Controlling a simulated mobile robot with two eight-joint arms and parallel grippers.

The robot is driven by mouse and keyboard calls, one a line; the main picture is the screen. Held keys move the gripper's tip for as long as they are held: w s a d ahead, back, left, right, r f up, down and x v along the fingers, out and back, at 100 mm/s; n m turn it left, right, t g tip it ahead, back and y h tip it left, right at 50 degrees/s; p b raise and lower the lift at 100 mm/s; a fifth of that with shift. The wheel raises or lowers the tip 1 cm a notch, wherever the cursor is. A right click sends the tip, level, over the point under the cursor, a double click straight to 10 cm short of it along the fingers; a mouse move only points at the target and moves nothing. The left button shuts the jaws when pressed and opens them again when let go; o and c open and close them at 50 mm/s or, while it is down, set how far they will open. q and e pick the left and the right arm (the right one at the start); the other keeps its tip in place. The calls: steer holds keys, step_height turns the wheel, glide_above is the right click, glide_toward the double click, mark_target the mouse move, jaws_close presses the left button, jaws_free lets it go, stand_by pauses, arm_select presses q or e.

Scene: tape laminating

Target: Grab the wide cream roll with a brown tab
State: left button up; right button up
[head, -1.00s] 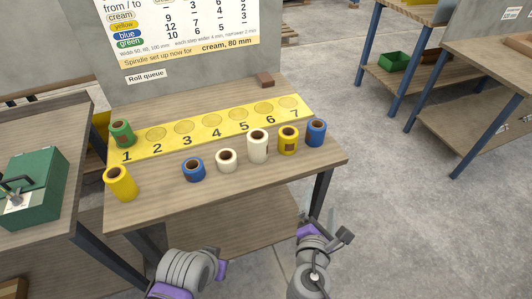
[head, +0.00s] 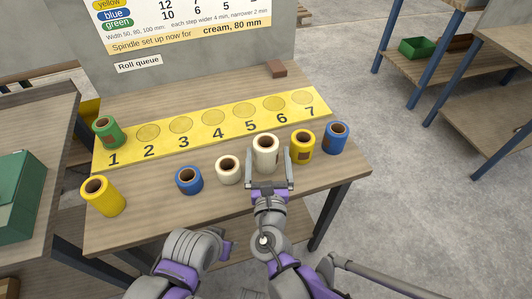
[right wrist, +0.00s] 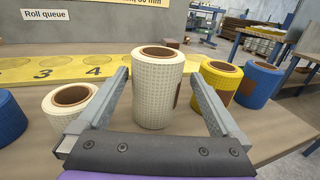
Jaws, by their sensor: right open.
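The wide cream roll (head: 265,150) stands upright on the table, taller than the other cream roll. In the right wrist view the wide cream roll (right wrist: 157,90) stands between and just beyond the finger tips, with part of a brown tab at its right side. My right gripper (head: 269,167) is open, its fingers reaching toward the roll from the front; it also shows in the right wrist view (right wrist: 160,95). I cannot tell whether either finger touches the roll. My left gripper (head: 228,248) is low in front of the table; its jaws are not clear.
A small cream roll (head: 228,170) and a blue roll (head: 189,180) stand to the left. A yellow roll (head: 302,147) stands close on the right, then another blue roll (head: 336,137). The numbered yellow strip (head: 200,140) lies behind, with a green roll (head: 107,132) at spot 1.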

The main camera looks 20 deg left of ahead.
mark_target(266, 144)
steer(key=x, duration=0.5)
steer(key=shift+a+b, duration=0.3)
steer(key=shift+b, duration=0.05)
steer(key=c, duration=1.3)
